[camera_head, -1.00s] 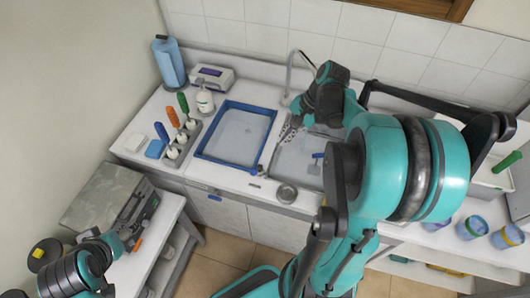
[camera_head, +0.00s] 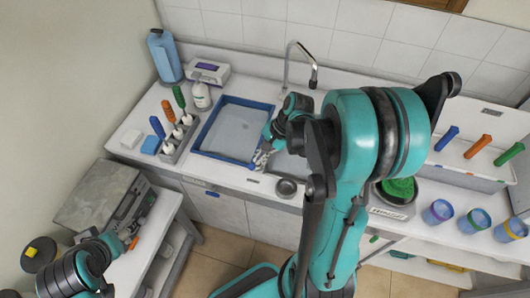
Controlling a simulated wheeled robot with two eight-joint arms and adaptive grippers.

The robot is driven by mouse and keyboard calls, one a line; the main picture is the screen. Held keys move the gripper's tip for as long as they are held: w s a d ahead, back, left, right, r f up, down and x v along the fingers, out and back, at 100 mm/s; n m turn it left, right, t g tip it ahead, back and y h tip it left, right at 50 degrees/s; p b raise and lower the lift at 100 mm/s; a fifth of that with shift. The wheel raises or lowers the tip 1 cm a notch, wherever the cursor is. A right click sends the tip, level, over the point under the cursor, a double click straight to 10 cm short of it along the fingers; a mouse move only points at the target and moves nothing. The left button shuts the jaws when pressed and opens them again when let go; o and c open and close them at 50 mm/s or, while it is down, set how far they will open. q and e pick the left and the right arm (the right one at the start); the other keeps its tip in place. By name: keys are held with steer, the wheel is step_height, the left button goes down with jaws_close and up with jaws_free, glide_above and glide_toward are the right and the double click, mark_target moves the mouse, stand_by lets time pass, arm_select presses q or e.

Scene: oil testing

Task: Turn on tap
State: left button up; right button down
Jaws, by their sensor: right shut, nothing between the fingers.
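The tap (camera_head: 289,60) is a thin curved metal spout rising behind the sink at the back of the counter. No water shows from it. The sink (camera_head: 285,166) is mostly hidden behind my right arm. My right gripper (camera_head: 261,160) is shut and empty, low between the blue-rimmed tray and the sink, in front of the tap and apart from the spout. The tap's base is partly hidden by my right wrist. My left gripper (camera_head: 128,238) is at the lower left by the grey metal box, too small to tell open from shut.
A blue-rimmed tray (camera_head: 204,131) lies left of the sink. A rack (camera_head: 176,148) with bottles and coloured-handled brushes, a soap bottle (camera_head: 201,97) and a blue container (camera_head: 165,58) stand further left. Several blue cups stand right.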

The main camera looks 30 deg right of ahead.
steer(key=shift+s+a+f+b, duration=0.65)
steer(key=shift+a+b, duration=0.15)
steer(key=shift+a, duration=0.05)
